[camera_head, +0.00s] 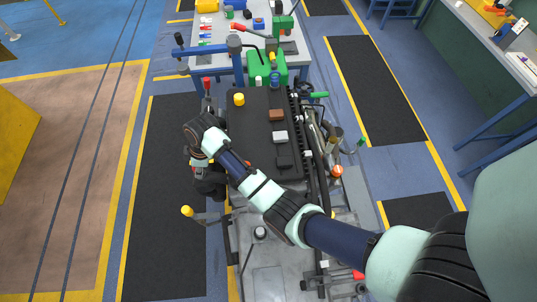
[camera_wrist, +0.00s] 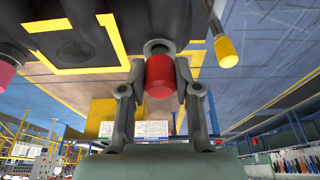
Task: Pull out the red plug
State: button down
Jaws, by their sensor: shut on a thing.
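The red plug (camera_wrist: 159,76) shows in the middle of the wrist view, as a short red cylinder. Its far end is at a round grey fitting (camera_wrist: 157,46) on the dark underside. My gripper (camera_wrist: 160,92) has one finger on each side of the plug and is shut on it. Whether the plug is still seated in the fitting cannot be told. In the head view my gripper (camera_head: 208,184) is low beside the left edge of the dark battery-like block, and the plug is hidden there.
A yellow-tipped lever (camera_wrist: 228,50) hangs close on the right in the wrist view. A pink round part (camera_wrist: 8,72) is at the left edge. The dark block (camera_head: 250,120) carries small bricks and a yellow knob (camera_head: 239,99). Dark floor mat (camera_head: 165,220) left of it is clear.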

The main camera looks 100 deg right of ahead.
jog(key=shift+r, duration=0.25)
notch_tip(320, 180, up, 6)
jog(key=p, duration=0.6)
jog(key=shift+f, duration=0.3)
dwell(0.3)
